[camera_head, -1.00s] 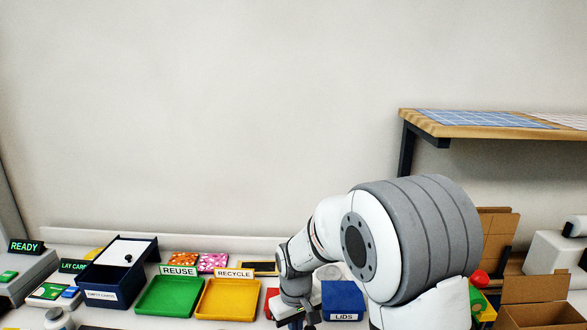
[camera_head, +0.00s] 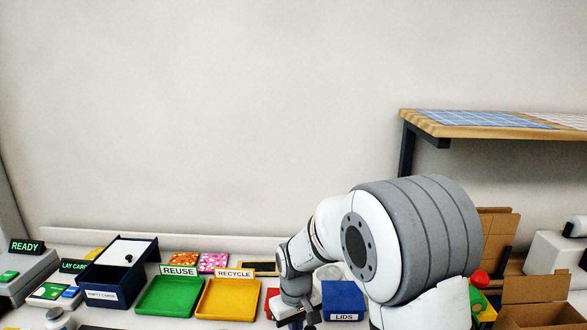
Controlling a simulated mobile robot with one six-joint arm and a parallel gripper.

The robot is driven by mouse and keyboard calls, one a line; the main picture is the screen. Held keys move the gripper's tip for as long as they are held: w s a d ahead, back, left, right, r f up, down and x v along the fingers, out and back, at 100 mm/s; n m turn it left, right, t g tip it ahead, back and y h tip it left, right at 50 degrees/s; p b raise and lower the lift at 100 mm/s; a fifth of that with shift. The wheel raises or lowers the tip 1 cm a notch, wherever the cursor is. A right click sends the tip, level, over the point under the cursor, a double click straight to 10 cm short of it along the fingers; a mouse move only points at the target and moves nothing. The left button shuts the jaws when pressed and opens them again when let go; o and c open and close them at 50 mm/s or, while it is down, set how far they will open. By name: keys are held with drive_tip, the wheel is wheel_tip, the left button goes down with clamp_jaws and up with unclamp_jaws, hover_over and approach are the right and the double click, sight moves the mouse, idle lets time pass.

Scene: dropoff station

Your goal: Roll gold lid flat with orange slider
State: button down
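The end of my arm with my gripper (camera_head: 297,318) hangs at the bottom edge of the head view, in front of and left of the blue box labelled LIDS. Its fingers are mostly cut off by the frame edge, so I cannot tell whether they are open or shut. I cannot make out a gold lid or an orange slider in this view. They may be below the frame or hidden behind my arm.
A green REUSE tray (camera_head: 143,304) and a yellow RECYCLE tray (camera_head: 205,310) stand left of my gripper. The blue LIDS box (camera_head: 343,300) is to its right. A dark blue bin (camera_head: 93,299) stands further left. Cardboard boxes (camera_head: 535,294) and a wooden shelf (camera_head: 480,130) are at right.

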drive_tip(key=shift+s+d+f, duration=0.1)
drive_tip(key=shift+s+f, duration=0.15)
drive_tip(key=shift+f, duration=0.15)
drive_tip(key=shift+s+d+b, duration=0.15)
drive_tip(key=shift+d+b, duration=0.05)
drive_tip(key=shift+d, duration=3.8)
drive_tip(key=shift+s+d+b, duration=0.15)
drive_tip(key=shift+d+b, duration=0.05)
drive_tip(key=shift+d, duration=3.8)
drive_tip(key=shift+a, duration=0.7)
wheel_tip(320, 180, up, 8)
drive_tip(key=p, duration=0.5)
drive_tip(key=shift+w+f, duration=0.25)
drive_tip(key=shift+w, duration=0.05)
